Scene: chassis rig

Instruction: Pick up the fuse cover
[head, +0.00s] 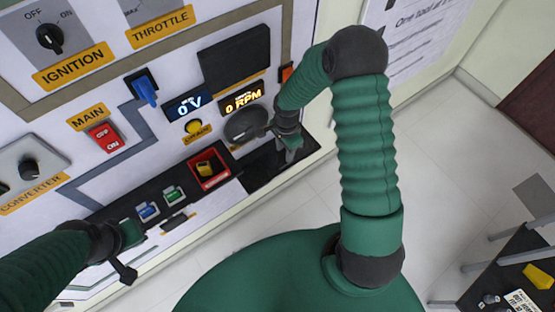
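I cannot single out a fuse cover with certainty. A red-rimmed holder (209,169) with a yellow piece inside sits on the black ledge of the panel, beside a green piece (174,195) and a blue piece (148,211). A dark rounded part (243,125) stands at the panel below the RPM display. My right gripper (290,150) is just right of it, above the ledge's right end; its fingers are small and I cannot tell if they touch anything. My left gripper (128,250) is at the ledge's lower left, its fingers apart and nothing seen between them.
The panel carries a blue lever (145,90), a red main switch (104,137), an ignition knob (50,38) and a converter knob (29,168). A dark table (505,270) with a yellow object (539,276) stands at lower right. The floor between is clear.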

